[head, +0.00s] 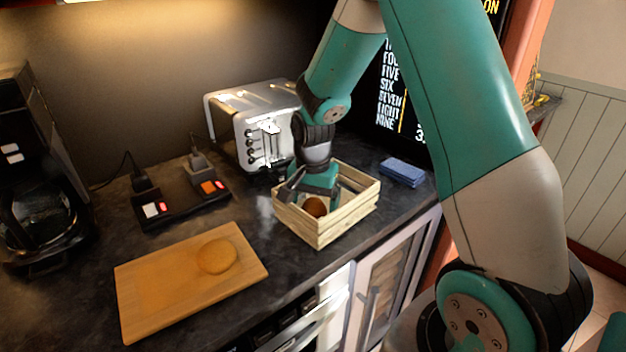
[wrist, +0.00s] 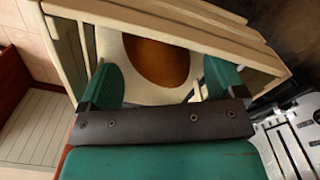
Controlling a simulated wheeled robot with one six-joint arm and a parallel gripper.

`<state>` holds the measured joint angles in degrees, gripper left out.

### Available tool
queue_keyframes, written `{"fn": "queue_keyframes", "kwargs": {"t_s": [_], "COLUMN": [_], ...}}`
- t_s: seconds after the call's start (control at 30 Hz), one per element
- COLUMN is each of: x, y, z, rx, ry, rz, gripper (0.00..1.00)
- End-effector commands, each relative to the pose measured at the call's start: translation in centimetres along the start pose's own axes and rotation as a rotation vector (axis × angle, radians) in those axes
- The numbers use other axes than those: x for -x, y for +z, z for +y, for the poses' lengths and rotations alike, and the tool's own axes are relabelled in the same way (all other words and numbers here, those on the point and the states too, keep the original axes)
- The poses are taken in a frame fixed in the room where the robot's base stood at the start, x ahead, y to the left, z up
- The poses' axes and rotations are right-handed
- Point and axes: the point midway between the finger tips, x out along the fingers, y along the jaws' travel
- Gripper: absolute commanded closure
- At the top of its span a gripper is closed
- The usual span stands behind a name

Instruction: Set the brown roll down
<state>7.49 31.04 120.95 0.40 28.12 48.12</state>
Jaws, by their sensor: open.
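The brown roll (head: 315,207) lies inside the wooden crate (head: 320,236) on the dark counter. In the wrist view the roll (wrist: 157,62) sits on a pale surface within the crate (wrist: 205,22). My gripper (head: 308,200) reaches down into the crate from above. In the wrist view its two green fingers (wrist: 163,85) are spread apart, with the roll showing beyond and between them. I cannot tell whether a finger touches the roll. Part of the roll is hidden by the crate wall and my gripper in the head view.
A cutting board (head: 160,305) with a round bun (head: 217,256) lies front left. A silver toaster (head: 250,125) stands behind the crate. A power strip (head: 180,204), a coffee maker (head: 40,190) and a blue sponge-like block (head: 402,172) are nearby. Counter between board and crate is clear.

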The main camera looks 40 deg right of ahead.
Motion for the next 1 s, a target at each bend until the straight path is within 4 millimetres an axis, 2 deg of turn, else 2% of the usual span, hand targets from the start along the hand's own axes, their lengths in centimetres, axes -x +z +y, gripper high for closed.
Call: {"fn": "queue_keyframes", "kwargs": {"t_s": [0.1, 0.3, 0.5, 0.57, 0.67, 0.77, 0.8, 0.9, 1.0], "x": [2.7, 6.9, 9.3, 9.9, 11.7, 13.7, 14.3, 15.4, 15.9], "y": [-0.1, -0.1, 0.1, 0.9, 5.0, 11.8, 14.7, 21.1, 25.5], "z": [-0.1, -0.1, -0.1, -0.2, -0.5, -0.1, 0.5, 2.7, 4.9], "rx": [0.000, 0.000, 0.005, 0.047, 0.256, 0.613, 0.765, 1.117, 1.380], "ry": [-0.006, -0.004, -0.003, -0.012, -0.060, -0.144, -0.181, -0.272, -0.347], "rz": [0.006, 0.004, 0.002, -0.002, -0.017, -0.039, -0.047, -0.062, -0.068], "gripper": [0.11, 0.11, 0.11, 0.11, 0.11, 0.11, 0.11, 0.11, 0.11]}}
